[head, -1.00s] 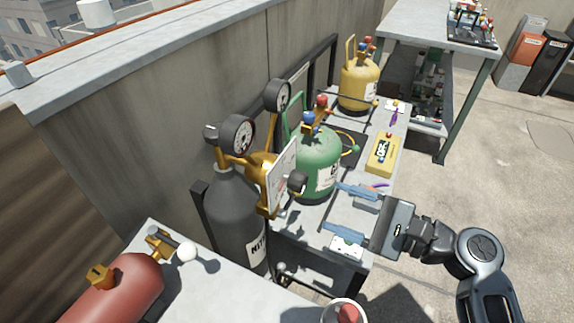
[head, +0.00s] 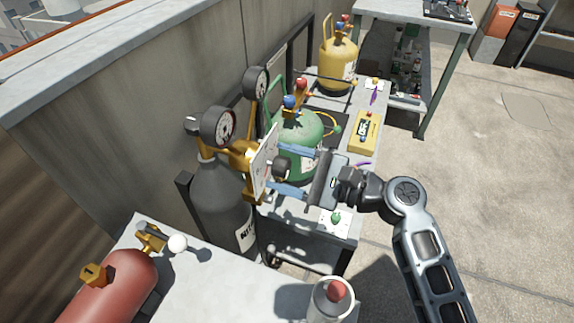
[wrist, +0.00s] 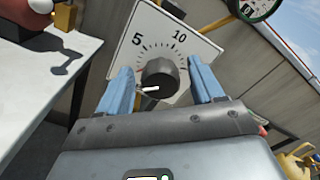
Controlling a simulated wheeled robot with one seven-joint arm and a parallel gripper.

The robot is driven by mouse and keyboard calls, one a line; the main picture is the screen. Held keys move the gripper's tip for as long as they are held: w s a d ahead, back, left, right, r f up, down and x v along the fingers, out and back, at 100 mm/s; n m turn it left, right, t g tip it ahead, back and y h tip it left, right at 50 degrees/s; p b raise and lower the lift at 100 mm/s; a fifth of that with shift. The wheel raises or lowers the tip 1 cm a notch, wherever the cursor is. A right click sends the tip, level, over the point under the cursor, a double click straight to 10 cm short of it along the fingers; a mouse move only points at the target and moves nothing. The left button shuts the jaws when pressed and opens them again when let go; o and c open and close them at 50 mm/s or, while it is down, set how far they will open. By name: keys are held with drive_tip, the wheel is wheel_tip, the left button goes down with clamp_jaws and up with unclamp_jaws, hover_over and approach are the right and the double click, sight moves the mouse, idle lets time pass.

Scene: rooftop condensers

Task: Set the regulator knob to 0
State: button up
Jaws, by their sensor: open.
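The regulator knob (wrist: 160,78) is a dark grey round knob with a white pointer mark, in front of a white dial plate (wrist: 185,40) showing 5 and 10. The pointer points to the lower left in the wrist view; no 0 is legible. In the head view the knob (head: 281,167) stands out from the brass regulator (head: 238,155) on the dark nitrogen cylinder (head: 222,200). My gripper (head: 280,170) is open, its blue fingers on either side of the knob. In the wrist view, gaps show between the fingers (wrist: 160,85) and the knob.
A green cylinder (head: 300,130) stands just behind my gripper, with a yellow meter (head: 364,132) to its right. Two gauges (head: 219,127) rise above the regulator. A red cylinder (head: 115,290) lies at front left. Open floor (head: 490,190) is on the right.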

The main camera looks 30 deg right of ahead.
drive_tip(key=c, duration=1)
drive_tip(key=shift+n, duration=0.5)
drive_tip(key=shift+c, duration=0.3)
drive_tip(key=o, duration=1.1)
drive_tip(key=shift+c, duration=0.2)
drive_tip(key=shift+s+b, duration=0.1)
drive_tip(key=shift+b, duration=0.2)
drive_tip(key=b+v, duration=0.1)
drive_tip(key=v, duration=0.6)
drive_tip(key=shift+s+d, duration=0.25)
